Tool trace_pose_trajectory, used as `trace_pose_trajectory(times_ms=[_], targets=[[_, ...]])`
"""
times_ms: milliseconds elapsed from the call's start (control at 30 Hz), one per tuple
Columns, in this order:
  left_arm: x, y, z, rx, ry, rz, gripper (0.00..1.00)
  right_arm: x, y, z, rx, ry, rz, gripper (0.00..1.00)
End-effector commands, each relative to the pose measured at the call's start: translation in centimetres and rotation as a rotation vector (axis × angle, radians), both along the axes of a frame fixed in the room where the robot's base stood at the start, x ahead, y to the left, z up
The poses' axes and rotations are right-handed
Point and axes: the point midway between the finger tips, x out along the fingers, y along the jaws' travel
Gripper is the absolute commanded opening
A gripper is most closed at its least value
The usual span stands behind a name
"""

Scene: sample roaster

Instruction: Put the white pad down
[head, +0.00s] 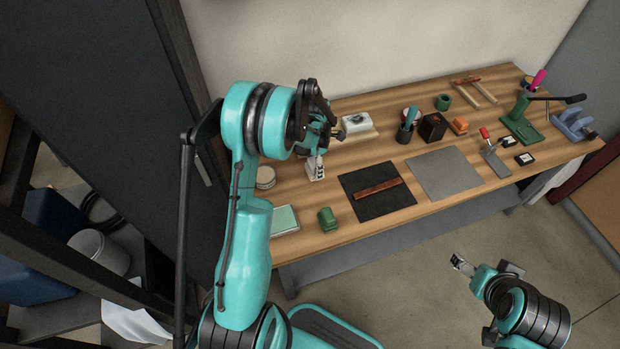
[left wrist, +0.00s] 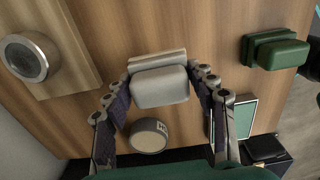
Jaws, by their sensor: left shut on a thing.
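The white pad (left wrist: 160,88) is a pale rounded block with a stepped slab behind it. My left gripper (left wrist: 163,76) has a finger on each side of it and is shut on it. In the head view the white pad (head: 315,169) shows just below my left gripper (head: 317,150), over the left part of the wooden table (head: 330,238). I cannot tell whether its underside touches the wood. My right gripper (head: 462,265) is off the table's front edge, over the floor; its jaws are too small to judge.
A round tin (head: 265,177) stands left of the pad. A green block (head: 327,219) and a green-topped tray (head: 284,220) lie nearer the front. A black mat (head: 358,208) with a brown strip is to the right. A wooden board (head: 362,136) with a device lies behind.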

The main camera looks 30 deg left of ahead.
Motion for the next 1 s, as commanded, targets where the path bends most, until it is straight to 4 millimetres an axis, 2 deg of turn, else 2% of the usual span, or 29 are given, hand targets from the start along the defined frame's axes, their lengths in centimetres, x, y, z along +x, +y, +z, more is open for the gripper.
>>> trace_pose_trajectory(times_ms=[100, 267, 500, 867, 900, 967, 1000], targets=[[-0.9, 0.9, -0.8, 0.0, 0.0, 0.0, 0.29, 0.0, 0.0, -0.5, 0.0, 0.0, 0.0, 0.77], [-1.1, 1.2, -1.7, 0.0, 0.0, -0.002, 0.29, 0.0, 0.0, -0.9, 0.0, 0.0, 0.0, 0.77], [-1.1, 1.1, -5.0, 0.0, 0.0, -0.002, 0.29, 0.0, 0.0, -2.5, 0.0, 0.0, 0.0, 0.77], [-1.1, 1.1, -5.3, 0.0, 0.0, -0.002, 0.29, 0.0, 0.0, -2.7, 0.0, 0.0, 0.0, 0.77], [-1.1, 1.1, -5.3, 0.0, 0.0, -0.002, 0.61, 0.0, 0.0, -2.7, 0.0, 0.0, 0.0, 0.77], [-1.1, 1.1, -5.2, 0.0, 0.0, -0.002, 0.77, 0.0, 0.0, -2.6, 0.0, 0.0, 0.0, 0.77], [-1.1, 1.1, -5.2, 0.0, 0.0, -0.002, 0.77, 0.0, 0.0, -2.6, 0.0, 0.0, 0.0, 0.77]])
